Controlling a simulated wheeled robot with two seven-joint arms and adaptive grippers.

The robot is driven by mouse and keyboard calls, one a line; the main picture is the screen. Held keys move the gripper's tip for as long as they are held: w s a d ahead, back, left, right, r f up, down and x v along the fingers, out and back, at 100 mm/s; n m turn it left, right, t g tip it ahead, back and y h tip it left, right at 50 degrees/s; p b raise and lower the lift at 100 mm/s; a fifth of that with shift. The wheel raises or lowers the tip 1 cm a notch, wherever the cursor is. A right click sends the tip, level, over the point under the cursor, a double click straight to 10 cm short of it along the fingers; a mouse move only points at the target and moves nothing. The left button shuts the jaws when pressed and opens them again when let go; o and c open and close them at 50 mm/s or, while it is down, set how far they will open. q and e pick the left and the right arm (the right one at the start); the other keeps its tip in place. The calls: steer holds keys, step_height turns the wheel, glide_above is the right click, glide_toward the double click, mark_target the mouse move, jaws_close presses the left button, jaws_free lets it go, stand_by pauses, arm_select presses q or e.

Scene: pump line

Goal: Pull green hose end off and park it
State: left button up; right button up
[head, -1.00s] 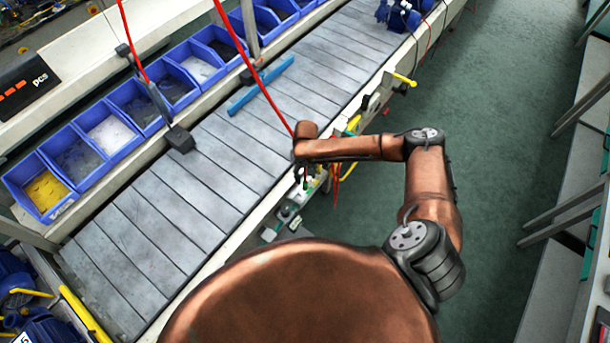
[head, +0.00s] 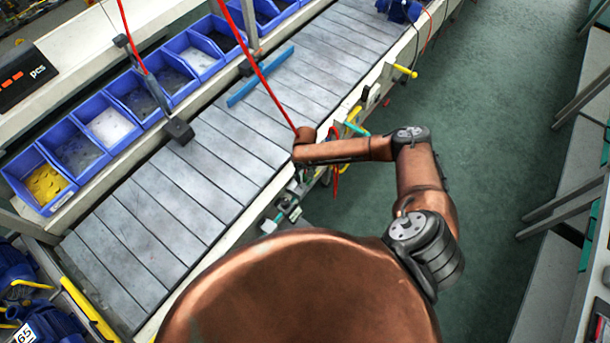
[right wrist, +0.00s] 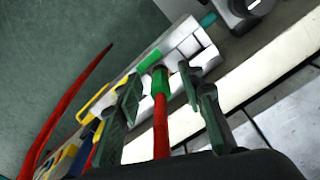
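In the right wrist view, a red hose (right wrist: 160,125) with a green end (right wrist: 161,79) runs up between the fingers. The green end meets a pale grey block (right wrist: 185,50); they look joined, but the exact contact is hard to see. My right gripper (right wrist: 158,88) is open, with dark fingers on either side of the hose and visible gaps to it. In the head view my right arm reaches over the conveyor's near edge, and its wrist hides the gripper and the hose end. My left gripper is in neither view. No parking place can be made out for certain.
A second red hose (right wrist: 65,115) curves at the left of the wrist view. The slatted conveyor (head: 165,205) lies beside my arm, with a blue bar (head: 260,76) on it. Blue bins (head: 100,150) line its far side. Green floor (head: 490,120) is clear to the right.

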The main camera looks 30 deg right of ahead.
jaws_close()
stand_by(0.6)
